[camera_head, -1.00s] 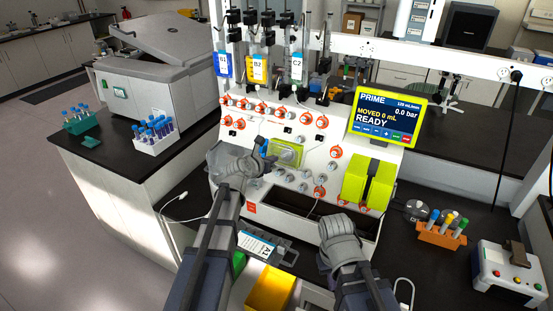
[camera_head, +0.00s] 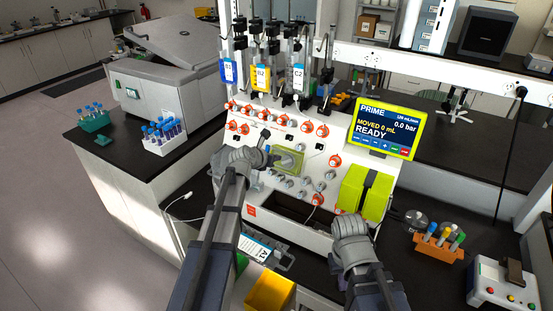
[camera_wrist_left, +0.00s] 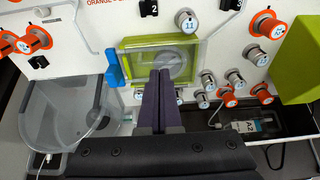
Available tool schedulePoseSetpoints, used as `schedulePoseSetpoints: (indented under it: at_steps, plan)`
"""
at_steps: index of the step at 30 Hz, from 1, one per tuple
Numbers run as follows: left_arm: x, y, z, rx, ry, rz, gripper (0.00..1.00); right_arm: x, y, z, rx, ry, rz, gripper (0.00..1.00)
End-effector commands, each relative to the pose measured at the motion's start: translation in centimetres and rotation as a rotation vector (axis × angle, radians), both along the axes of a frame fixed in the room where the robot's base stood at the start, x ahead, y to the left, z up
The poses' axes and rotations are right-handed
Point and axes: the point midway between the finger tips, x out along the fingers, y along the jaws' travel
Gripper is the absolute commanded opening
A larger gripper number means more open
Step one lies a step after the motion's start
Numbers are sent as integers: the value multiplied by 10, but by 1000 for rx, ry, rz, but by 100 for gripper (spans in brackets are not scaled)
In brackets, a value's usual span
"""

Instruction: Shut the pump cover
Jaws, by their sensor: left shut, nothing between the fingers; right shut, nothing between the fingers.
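The pump (camera_head: 290,161) is a yellow-green block on the white machine front. In the left wrist view its clear cover (camera_wrist_left: 193,57) lies over the green frame, with a round pump head behind it and a blue tab (camera_wrist_left: 114,67) at the left edge. Whether the cover sits fully flush I cannot tell. My left gripper (camera_head: 272,159) is shut and empty. In the left wrist view its fingertips (camera_wrist_left: 163,72) are right in front of the cover's lower middle; touching or just apart I cannot tell. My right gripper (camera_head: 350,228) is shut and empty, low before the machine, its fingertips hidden.
Orange and grey numbered knobs surround the pump. A clear bowl-like vessel (camera_wrist_left: 68,112) stands left of it in the wrist view. A green double block (camera_head: 364,192) and a screen reading READY (camera_head: 386,128) are on the right. Labelled syringes (camera_head: 262,77) hang above.

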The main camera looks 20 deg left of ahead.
Motion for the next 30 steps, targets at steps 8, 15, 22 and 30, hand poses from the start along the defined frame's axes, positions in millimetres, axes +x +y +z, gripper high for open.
schedulePoseSetpoints:
  at_steps: [8,15,22,30]
  plan:
    - [14,-3,6,0,-1,0,0,0,0,6,0,0,0,0]
    - [25,-6,8,0,-3,1,0,0,0,8,0,0,0,0]
    - [31,-8,10,-2,-7,1,0,0,0,8,0,0,0,0]
    - [34,-10,10,-3,-7,0,0,0,0,8,0,0,0,0]
